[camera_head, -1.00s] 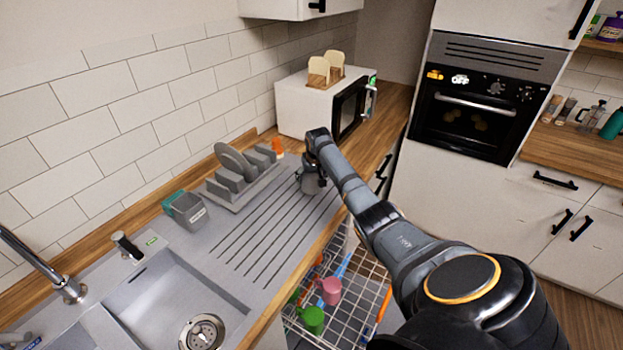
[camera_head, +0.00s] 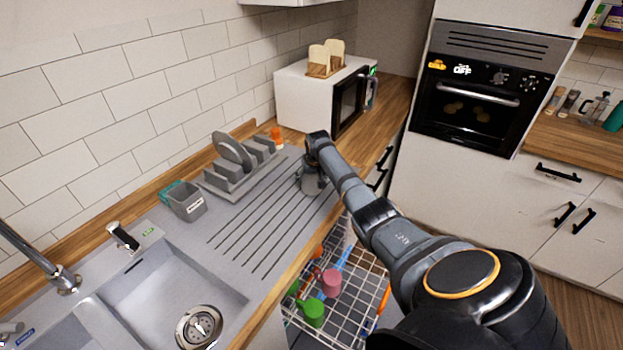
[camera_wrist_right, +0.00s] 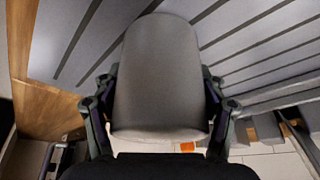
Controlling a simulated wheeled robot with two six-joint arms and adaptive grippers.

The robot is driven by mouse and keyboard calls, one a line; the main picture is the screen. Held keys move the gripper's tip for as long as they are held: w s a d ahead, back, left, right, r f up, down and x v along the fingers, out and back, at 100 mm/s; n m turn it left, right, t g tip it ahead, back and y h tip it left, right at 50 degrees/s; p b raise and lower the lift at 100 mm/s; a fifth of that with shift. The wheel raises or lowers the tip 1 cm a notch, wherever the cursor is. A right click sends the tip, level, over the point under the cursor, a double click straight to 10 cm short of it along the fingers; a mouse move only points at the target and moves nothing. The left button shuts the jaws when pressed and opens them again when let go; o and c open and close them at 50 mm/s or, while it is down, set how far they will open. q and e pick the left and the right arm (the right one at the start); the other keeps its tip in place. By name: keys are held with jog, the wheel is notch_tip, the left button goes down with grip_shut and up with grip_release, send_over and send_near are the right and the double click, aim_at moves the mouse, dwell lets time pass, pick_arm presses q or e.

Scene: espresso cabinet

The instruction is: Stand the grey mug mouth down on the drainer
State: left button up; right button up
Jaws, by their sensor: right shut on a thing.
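The grey mug (camera_head: 311,186) is at the far right end of the grooved drainer (camera_head: 250,232), under my right gripper (camera_head: 314,170). In the right wrist view my right gripper (camera_wrist_right: 158,105) has a finger on each side of the mug (camera_wrist_right: 158,70) and is shut on it. The mug's plain side faces that camera, and grooves of the drainer (camera_wrist_right: 85,45) show behind it. Its mouth is not visible, and I cannot tell whether it touches the drainer. My left gripper is not in view.
A grey dish rack (camera_head: 232,183) with a plate stands along the wall side, with a grey container (camera_head: 187,203) left of it. The white microwave (camera_head: 305,98) stands behind. The sink (camera_head: 180,285) is at front left. An open dishwasher rack (camera_head: 350,312) holds pink and green mugs below.

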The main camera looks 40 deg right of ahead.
jog(key=shift+f, duration=0.15)
jog(key=o, duration=1.5)
jog(key=v, duration=1.2)
jog(key=shift+s, duration=0.1)
